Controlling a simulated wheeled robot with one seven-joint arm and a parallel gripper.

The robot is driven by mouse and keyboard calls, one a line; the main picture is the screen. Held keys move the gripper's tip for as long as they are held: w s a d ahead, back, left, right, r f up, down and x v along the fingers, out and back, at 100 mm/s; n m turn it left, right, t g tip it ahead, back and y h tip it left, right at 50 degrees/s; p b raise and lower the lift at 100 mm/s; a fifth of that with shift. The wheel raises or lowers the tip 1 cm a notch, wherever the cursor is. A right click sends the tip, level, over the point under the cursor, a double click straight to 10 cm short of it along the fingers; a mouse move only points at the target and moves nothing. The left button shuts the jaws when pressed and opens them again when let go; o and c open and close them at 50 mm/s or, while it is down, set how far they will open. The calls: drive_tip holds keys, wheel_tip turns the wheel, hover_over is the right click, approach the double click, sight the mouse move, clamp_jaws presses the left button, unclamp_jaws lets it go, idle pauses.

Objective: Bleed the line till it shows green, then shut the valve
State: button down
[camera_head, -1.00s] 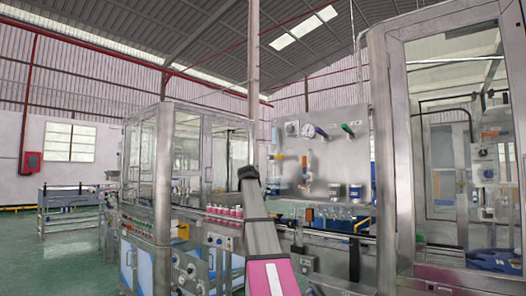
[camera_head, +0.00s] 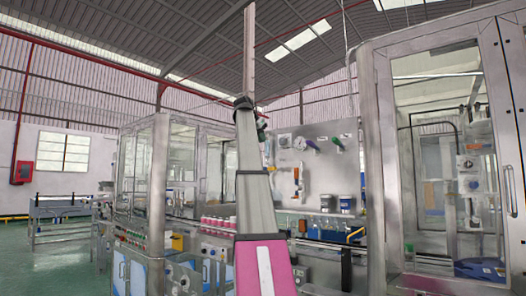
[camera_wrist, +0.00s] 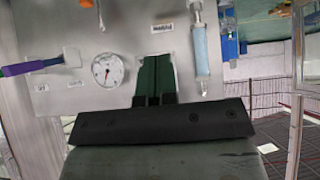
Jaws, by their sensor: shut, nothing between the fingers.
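A grey panel (camera_head: 320,190) on the line carries a round gauge (camera_head: 298,143), a purple-handled valve (camera_head: 309,142) and a green-handled valve (camera_head: 337,143). The wrist view shows the panel upside down. There the white gauge (camera_wrist: 107,69) has a red needle, but its reading is too small to tell. The purple handle (camera_wrist: 32,68) is left of it, and a clear, blue-filled tube (camera_wrist: 200,48) is to the right. My gripper (camera_wrist: 155,78) is shut and empty in front of the panel, between gauge and tube. No green indication can be made out.
Metal-framed glass cabinets (camera_head: 145,170) stand left and right (camera_head: 380,150). Pink bottles (camera_head: 218,223) line the conveyor. My arm hides the panel's left edge.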

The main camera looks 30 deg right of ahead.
hover_over(272, 168)
drive_tip(key=a, duration=0.1)
wheel_tip(272, 168, down, 7)
drive_tip(key=shift+w+f, duration=0.1)
drive_tip(key=shift+f, duration=1.7)
drive_tip(key=shift+f+t, duration=0.3)
drive_tip(key=shift+t, duration=0.1)
drive_tip(key=shift+s+f+m+t+y, duration=0.5)
drive_tip(key=shift+f+m+t, duration=0.1)
drive_tip(key=shift+f+t, duration=0.15)
wheel_tip(272, 168, down, 6)
drive_tip(key=w+m+t+y, duration=0.1)
drive_tip(key=w+m+t, duration=0.1)
drive_tip(key=m+t, duration=0.3)
drive_tip(key=t, duration=0.3)
drive_tip(key=shift+a, duration=0.25)
drive_tip(key=shift+w+f, duration=0.15)
drive_tip(key=shift+f, duration=0.05)
